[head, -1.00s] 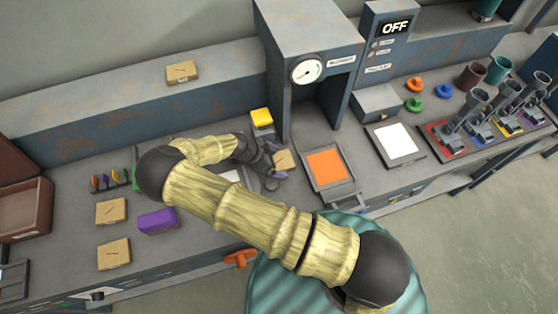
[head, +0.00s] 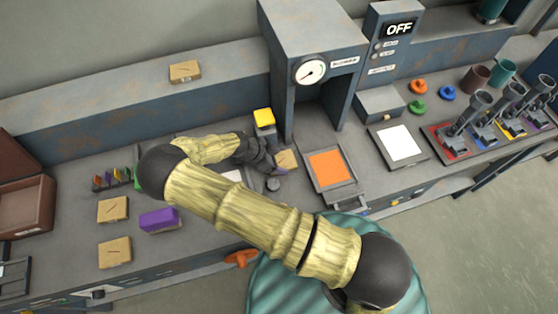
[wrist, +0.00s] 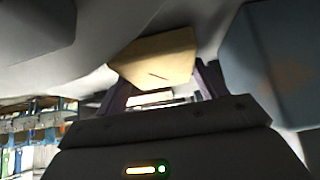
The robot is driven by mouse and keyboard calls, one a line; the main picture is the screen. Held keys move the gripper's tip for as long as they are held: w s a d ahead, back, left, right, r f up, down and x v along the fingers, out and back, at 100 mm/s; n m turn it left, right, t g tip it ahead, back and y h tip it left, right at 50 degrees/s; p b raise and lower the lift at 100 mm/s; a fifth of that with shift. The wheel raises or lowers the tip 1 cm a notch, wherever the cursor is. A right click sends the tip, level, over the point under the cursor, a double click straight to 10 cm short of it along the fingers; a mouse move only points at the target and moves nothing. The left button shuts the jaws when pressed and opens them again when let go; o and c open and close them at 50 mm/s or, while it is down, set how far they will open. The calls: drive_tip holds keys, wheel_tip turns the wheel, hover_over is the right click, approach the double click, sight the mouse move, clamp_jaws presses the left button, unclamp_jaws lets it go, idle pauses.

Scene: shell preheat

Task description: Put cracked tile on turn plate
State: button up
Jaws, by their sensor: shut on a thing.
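My gripper (head: 275,163) is shut on a tan tile (head: 287,160), left of the orange-topped tray. In the wrist view the tile (wrist: 157,58) sits between the purple-grey fingers (wrist: 165,92), with a short dark crack line on its face. Two more tan tiles with dark marks, an upper one (head: 113,209) and a lower one (head: 115,252), lie at the left of the bench. Another marked tile (head: 185,71) lies on the back ledge. A pale square surface (head: 235,175) is partly hidden under my arm. I cannot tell which surface is the turn plate.
The grey press housing (head: 308,35) with a gauge stands behind the orange-topped tray (head: 327,167). A yellow block (head: 264,117) is close behind my gripper, and a purple block (head: 159,220) is at left. A white square pad (head: 400,143) and several levers are at right.

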sight(279, 161)
wheel_tip(279, 161, up, 10)
drive_tip(key=b, duration=0.2)
drive_tip(key=shift+f, duration=0.15)
idle(0.6)
